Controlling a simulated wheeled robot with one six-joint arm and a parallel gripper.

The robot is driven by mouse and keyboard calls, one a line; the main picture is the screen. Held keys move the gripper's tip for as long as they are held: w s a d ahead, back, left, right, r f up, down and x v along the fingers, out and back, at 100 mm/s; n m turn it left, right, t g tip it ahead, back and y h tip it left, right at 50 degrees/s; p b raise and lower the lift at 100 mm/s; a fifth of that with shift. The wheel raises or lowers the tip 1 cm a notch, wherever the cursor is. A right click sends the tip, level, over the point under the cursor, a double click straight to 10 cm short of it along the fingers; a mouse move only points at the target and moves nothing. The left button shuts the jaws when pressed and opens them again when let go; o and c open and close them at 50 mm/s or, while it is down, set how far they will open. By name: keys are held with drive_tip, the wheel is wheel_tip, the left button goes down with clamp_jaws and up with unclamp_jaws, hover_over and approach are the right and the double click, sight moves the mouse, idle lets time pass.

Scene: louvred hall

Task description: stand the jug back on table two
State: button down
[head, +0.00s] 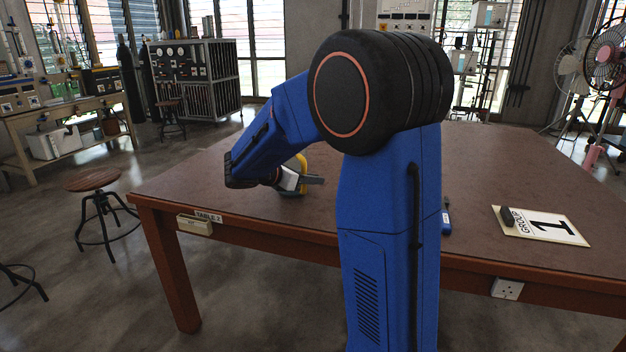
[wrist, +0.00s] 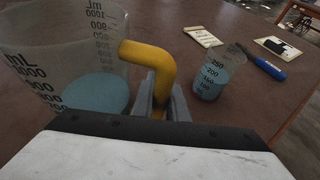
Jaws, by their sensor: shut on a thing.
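The jug (wrist: 70,92) is a large translucent measuring vessel with dark markings, blue liquid low inside and a yellow handle (wrist: 150,55). It fills the left of the wrist view and is cut off there. My gripper (wrist: 160,102) is shut on the handle, a grey finger on each side. In the head view, my gripper (head: 312,180) and some yellow of the jug (head: 301,162) show over table two (head: 240,212); my arm hides most of the jug. The table's front edge bears a "TABLE 2" label (head: 208,216). I cannot tell whether the jug's base touches the tabletop.
A small beaker (wrist: 212,76) of blue liquid stands right of the handle. Beyond it lie a blue-handled tool (wrist: 268,66) and a pale card (wrist: 203,36). A stool (head: 92,180) stands left.

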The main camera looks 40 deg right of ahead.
drive_tip(key=c, duration=1.7)
unclamp_jaws()
drive_tip(key=shift+c, duration=0.2)
